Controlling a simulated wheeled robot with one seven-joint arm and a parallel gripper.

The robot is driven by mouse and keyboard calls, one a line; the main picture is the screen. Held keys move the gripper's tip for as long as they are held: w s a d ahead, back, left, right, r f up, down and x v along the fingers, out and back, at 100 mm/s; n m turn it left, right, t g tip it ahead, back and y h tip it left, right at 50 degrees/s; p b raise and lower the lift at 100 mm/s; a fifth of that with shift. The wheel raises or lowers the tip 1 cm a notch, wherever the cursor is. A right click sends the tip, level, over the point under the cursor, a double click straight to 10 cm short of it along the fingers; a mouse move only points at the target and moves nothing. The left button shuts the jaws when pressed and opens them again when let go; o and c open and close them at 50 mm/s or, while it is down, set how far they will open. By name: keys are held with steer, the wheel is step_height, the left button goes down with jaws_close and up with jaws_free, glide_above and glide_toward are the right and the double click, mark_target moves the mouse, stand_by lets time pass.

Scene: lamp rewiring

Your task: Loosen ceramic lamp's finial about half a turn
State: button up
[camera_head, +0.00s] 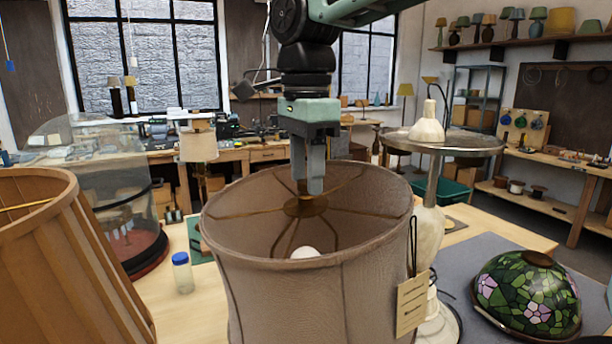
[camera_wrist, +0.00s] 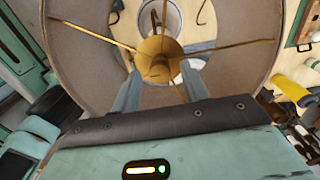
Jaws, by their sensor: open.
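A large taupe lampshade (camera_head: 310,285) stands in front of me, open at the top. Thin spokes inside it meet at a round brass hub (camera_head: 306,207), and a white bulb (camera_head: 305,252) shows below. My gripper (camera_head: 308,188) points down into the shade just above the hub. In the wrist view, the hub (camera_wrist: 157,50) sits between the two spread fingers of my gripper (camera_wrist: 158,76). A small brass finial (camera_wrist: 159,71) seems to be at the hub's middle, between the fingers, with gaps on both sides. I cannot make out its shape. The shade hides the lamp's base.
A pleated tan shade (camera_head: 70,265) stands close on the left. A blue-capped jar (camera_head: 182,272) is on the bench between the shades. A paper tag (camera_head: 411,303) hangs at the shade's right. A stained-glass shade (camera_head: 528,293) lies on a grey mat at right.

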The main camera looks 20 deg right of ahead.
steer(key=shift+f, duration=1.05)
jaws_close()
